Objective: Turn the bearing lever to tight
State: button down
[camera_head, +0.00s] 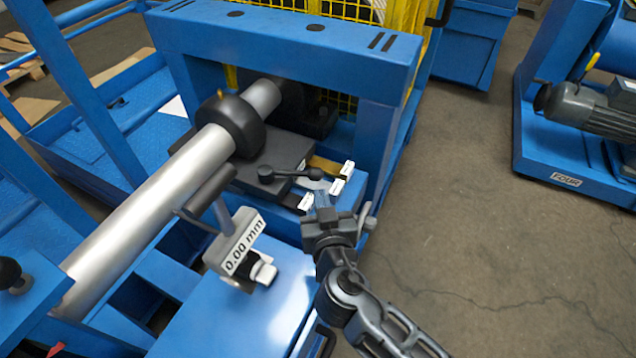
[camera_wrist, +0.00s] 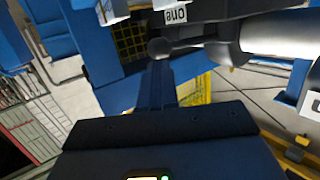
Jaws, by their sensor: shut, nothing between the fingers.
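The bearing lever (camera_head: 290,173) is black, with a round hub on the left and a ball knob at its right end. It lies on the dark bearing block (camera_head: 259,160). In the wrist view the lever (camera_wrist: 190,46) crosses above my fingertips, its ball knob at the left end. My gripper (camera_head: 322,198) is shut and empty just in front of the ball knob. In the wrist view my gripper (camera_wrist: 158,68) points at the knob; I cannot tell whether they touch. White labels (camera_head: 337,188) stand beside the lever; their words are too small to read in the head view.
A silver shaft (camera_head: 150,210) runs through the black bearing (camera_head: 238,122) at left. A gauge reading 0.00 mm (camera_head: 243,246) stands left of my gripper. The blue frame (camera_head: 290,45) rises behind the lever. Floor on the right is clear up to a motor stand (camera_head: 580,150).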

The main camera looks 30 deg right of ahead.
aim_at(317, 179)
jog(key=shift+p+x, duration=0.4)
jog(key=shift+x, duration=1.7)
jog(key=shift+d, duration=0.1)
